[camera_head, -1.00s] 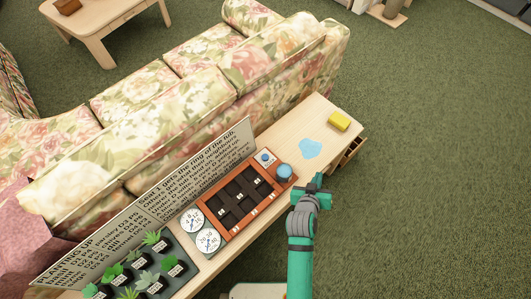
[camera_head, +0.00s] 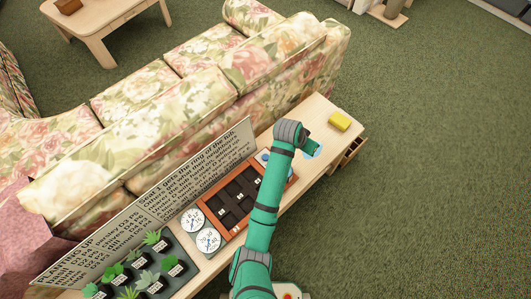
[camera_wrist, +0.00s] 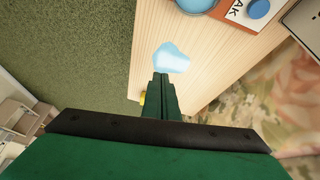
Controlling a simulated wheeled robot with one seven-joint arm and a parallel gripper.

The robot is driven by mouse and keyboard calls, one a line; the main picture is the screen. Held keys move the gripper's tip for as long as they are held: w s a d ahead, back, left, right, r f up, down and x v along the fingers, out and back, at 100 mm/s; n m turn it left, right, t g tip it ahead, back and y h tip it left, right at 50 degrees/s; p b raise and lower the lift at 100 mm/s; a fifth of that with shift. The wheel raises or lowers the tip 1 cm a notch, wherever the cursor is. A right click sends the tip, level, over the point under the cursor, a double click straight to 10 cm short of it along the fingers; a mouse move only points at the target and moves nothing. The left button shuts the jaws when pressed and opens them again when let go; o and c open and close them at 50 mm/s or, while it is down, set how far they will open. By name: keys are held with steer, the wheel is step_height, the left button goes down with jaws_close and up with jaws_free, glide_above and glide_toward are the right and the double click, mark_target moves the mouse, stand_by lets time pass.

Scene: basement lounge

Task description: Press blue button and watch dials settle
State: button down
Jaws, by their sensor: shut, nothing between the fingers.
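The orange panel (camera_head: 213,206) lies on the narrow wooden table, with dark slots in it. A small round blue button (camera_wrist: 258,8) sits on its white label at the top of the wrist view. A larger round blue piece (camera_wrist: 197,4) stands beside it, cut by the picture's edge. In the head view my arm hides most of that corner. Two white dials, one upper (camera_head: 193,219) and one lower (camera_head: 208,242), lie at the panel's left end; their readings are too small to tell. My gripper (camera_head: 313,149) is shut and empty, above the pale blue patch (camera_wrist: 171,58), apart from the button.
A yellow block (camera_head: 340,121) lies at the table's far right end. A long text board (camera_head: 150,205) stands along the back, against the flowered sofa (camera_head: 190,115). A dark tray of plants (camera_head: 150,275) is at lower left. Green carpet (camera_head: 430,190) on the right is clear.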

steer(key=w+a+r+m+g+y, duration=0.1)
steer(key=a+r+y, duration=0.1)
steer(key=a, duration=0.5)
steer(key=w+a+r+g+y, duration=0.1)
steer(key=a+r+g+y, duration=0.1)
steer(key=a, duration=0.6)
steer(key=shift+a+m+g, duration=0.3)
steer(key=shift+m, duration=0.1)
steer(key=shift+r, duration=0.1)
step_height(320, 180, down, 14)
steer(key=shift+r, duration=0.2)
steer(key=shift+f, duration=0.2)
steer(key=shift+f, duration=0.1)
